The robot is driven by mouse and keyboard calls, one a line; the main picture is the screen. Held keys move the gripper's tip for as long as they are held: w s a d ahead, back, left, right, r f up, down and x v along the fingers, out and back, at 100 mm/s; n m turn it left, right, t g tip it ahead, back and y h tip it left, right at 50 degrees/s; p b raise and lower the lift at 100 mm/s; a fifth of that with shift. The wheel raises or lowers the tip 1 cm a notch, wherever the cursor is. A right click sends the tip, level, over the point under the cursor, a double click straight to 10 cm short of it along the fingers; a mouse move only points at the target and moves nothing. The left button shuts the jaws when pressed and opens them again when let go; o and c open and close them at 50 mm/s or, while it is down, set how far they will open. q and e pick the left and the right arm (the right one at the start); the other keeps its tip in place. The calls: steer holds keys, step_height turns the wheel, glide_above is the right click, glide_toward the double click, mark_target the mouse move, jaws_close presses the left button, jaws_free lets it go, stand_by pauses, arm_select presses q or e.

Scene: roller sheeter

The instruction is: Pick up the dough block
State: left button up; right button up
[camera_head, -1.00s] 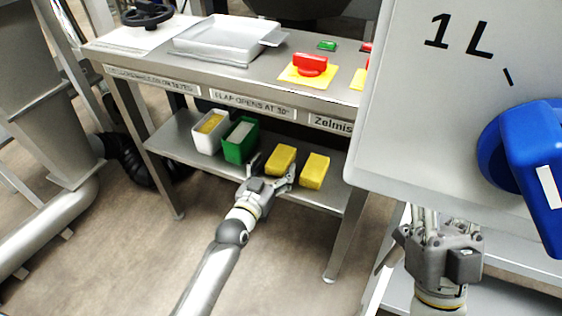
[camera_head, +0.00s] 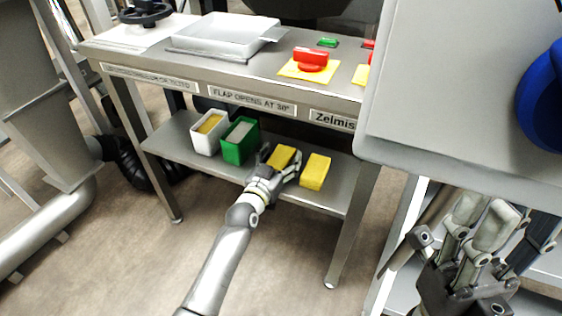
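Two yellow blocks lie side by side on the lower shelf; I cannot tell by look which one is the dough block. The left yellow block (camera_head: 282,156) is between the fingers of my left gripper (camera_head: 280,164), one finger on each side. These fingers look spread about as wide as the block, and whether they touch it is unclear. The gripper hides the block's near end. The right yellow block (camera_head: 315,172) lies free just right of the gripper. My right gripper (camera_head: 482,214) is at the lower right, fingers apart and empty, far from the blocks.
A white bin (camera_head: 207,143) and a green bin (camera_head: 231,151) stand left of the blocks on the lower shelf (camera_head: 177,144). The tabletop (camera_head: 156,52) overhangs them. A table leg (camera_head: 345,240) stands to the right. A large grey box (camera_head: 450,90) fills the upper right.

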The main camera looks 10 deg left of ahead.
arm_select(q)
steer(key=c, duration=1.1)
steer(key=shift+o, duration=0.2)
steer(key=shift+r, duration=0.1)
